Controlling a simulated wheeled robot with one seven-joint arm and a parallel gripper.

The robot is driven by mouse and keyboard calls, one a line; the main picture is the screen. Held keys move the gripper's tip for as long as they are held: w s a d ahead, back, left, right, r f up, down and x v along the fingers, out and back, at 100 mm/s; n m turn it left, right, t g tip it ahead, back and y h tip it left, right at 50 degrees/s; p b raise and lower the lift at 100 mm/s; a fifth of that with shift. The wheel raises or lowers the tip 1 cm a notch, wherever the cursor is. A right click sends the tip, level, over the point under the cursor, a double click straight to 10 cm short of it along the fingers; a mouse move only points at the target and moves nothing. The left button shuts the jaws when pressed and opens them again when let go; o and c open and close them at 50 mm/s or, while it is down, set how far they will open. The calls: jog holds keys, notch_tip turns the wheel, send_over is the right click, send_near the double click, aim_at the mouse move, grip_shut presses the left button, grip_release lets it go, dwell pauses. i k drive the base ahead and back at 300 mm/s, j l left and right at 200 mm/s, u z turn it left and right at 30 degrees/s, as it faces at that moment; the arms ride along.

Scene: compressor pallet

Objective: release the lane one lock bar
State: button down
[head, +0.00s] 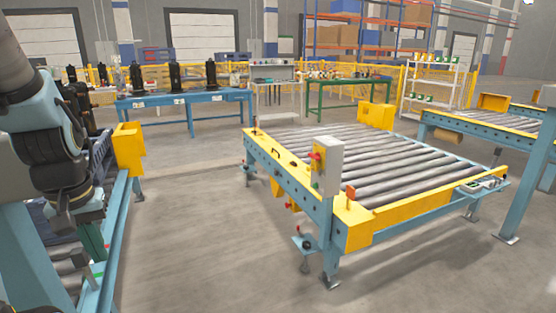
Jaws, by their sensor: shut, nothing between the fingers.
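A roller conveyor lane (298,186) with yellow edges and blue legs stands right of centre. A small dark handle (275,154) and small red parts sit along the yellow left edge. I cannot tell which of these, if any, is the lane one lock bar. My arm is at the left edge, apart from this lane; I cannot make out its gripper fingers.
Another conveyor frame (118,240) with a yellow end block (128,149) runs along the left, beside my arm. Bare floor (200,230) lies between the two. A further conveyor (470,130) stands at right. Blue (210,97) and green (345,83) benches stand behind.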

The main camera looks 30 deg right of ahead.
aim_at(315, 165)
jog(key=i+l, duration=0.15)
jog(key=l, duration=0.2)
jog(key=i+l, duration=0.1)
jog(key=l, duration=0.3)
jog(key=i+l, duration=0.15)
jog(key=l, duration=0.2)
jog(key=i+l, duration=0.15)
jog(key=l, duration=0.25)
